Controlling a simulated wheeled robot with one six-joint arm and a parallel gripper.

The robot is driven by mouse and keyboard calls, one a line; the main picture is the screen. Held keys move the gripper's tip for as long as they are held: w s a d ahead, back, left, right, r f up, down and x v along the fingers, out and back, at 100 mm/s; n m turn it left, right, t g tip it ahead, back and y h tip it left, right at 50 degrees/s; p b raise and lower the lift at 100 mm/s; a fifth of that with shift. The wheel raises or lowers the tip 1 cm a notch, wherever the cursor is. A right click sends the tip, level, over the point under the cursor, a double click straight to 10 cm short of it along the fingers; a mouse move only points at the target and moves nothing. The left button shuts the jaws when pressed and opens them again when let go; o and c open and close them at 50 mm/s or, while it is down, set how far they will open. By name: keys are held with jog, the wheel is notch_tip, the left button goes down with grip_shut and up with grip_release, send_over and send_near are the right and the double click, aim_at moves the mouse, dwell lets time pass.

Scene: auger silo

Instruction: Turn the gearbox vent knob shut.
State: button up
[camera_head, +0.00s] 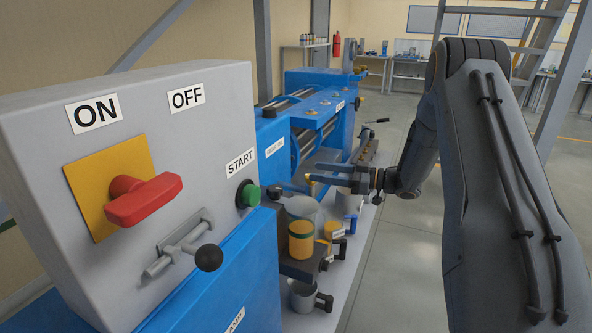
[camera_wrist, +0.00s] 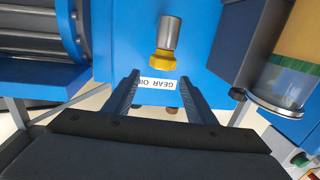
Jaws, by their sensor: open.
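My gripper (camera_head: 316,173) reaches left over the blue machine's side in the head view. In the wrist view its two dark fingers (camera_wrist: 160,86) stand apart with nothing between them. Beyond the fingertips is a yellow hexagonal fitting (camera_wrist: 163,58) with a grey metal cylinder (camera_wrist: 170,32) on the blue housing (camera_wrist: 120,40). An upside-down GEAR OIL label (camera_wrist: 158,83) lies just below it, between the fingertips in the picture. A small dark round knob (camera_wrist: 238,93) is right of the right finger. I cannot tell which of these is the vent knob, or its setting.
A jar with a yellow upper part (camera_wrist: 285,65) is close on the right in the wrist view. The grey control box (camera_head: 130,150) with a red switch (camera_head: 143,199) and black-balled lever (camera_head: 208,257) fills the left of the head view. Open floor (camera_head: 400,260) lies to the right.

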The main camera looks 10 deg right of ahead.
jog(key=shift+w+a+f+p, duration=0.15)
jog(key=shift+w+a+f, duration=0.35)
jog(key=shift+a, duration=0.65)
jog(key=shift+w+a+f+p, duration=0.2)
jog(key=shift+w+a, duration=0.5)
jog(key=shift+a, duration=0.45)
jog(key=shift+w+a+f+p, duration=0.15)
jog(key=shift+w+a+f, duration=0.35)
jog(key=shift+a, duration=0.65)
jog(key=shift+w+r, duration=0.1)
jog(key=shift+r, duration=0.05)
jog(key=shift+c, duration=0.4)
jog(key=c, duration=1)
jog(key=shift+o, duration=0.2)
